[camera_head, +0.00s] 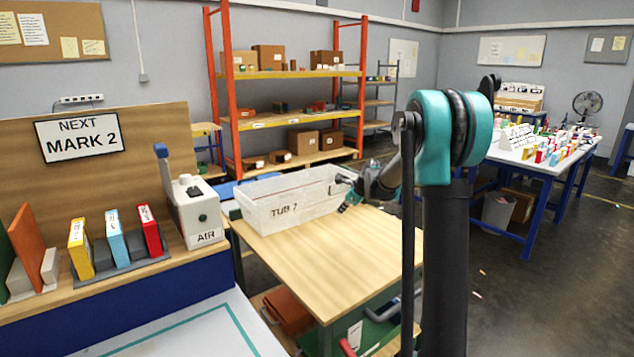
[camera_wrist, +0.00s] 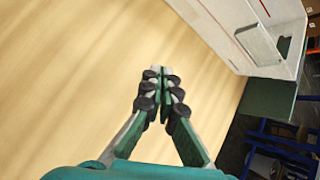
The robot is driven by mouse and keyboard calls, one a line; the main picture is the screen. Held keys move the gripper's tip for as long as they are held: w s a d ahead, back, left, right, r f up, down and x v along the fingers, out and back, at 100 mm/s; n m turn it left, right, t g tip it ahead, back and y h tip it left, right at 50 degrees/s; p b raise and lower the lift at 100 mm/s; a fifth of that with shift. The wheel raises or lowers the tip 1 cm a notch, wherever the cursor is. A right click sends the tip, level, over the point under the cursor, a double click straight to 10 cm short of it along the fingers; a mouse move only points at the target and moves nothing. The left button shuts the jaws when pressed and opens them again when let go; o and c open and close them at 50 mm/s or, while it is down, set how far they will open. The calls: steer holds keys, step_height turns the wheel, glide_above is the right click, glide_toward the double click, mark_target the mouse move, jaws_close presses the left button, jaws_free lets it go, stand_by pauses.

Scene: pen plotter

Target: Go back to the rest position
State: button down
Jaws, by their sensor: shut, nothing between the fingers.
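My gripper (camera_wrist: 161,76) is shut and holds nothing. In the wrist view it points over the bare wooden top of the small table (camera_wrist: 60,60). In the head view my gripper (camera_head: 345,205) shows small at the right end of the white tub, above the back part of the table (camera_head: 320,250). I cannot tell whether it touches the tub. My own arm covers the middle right of the head view and hides part of what is behind it.
The white tub (camera_head: 290,207) marked TUB 7 stands at the table's back; it also shows in the wrist view (camera_wrist: 225,30). Left are an AIR box (camera_head: 195,215), several coloured blocks and a MARK 2 sign (camera_head: 78,137). A shelf rack (camera_head: 290,122) stands behind. The tabletop's front is clear.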

steer(key=s+d+f+n+h, duration=0.1)
steer(key=s+n, duration=0.6)
steer(key=s, duration=0.8)
steer(key=s+d+f+n+g+h, duration=0.1)
steer(key=s+d+f+n, duration=0.3)
steer(key=s, duration=1.1)
steer(key=s+d+f+n+g+h, duration=0.1)
steer(key=s+f+n, duration=0.5)
steer(key=s+n, duration=0.6)
steer(key=s+d+h, duration=0.1)
steer(key=s+d, duration=0.1)
steer(key=s, duration=0.1)
steer(key=shift+d, duration=0.2)
steer(key=shift+f, duration=0.1)
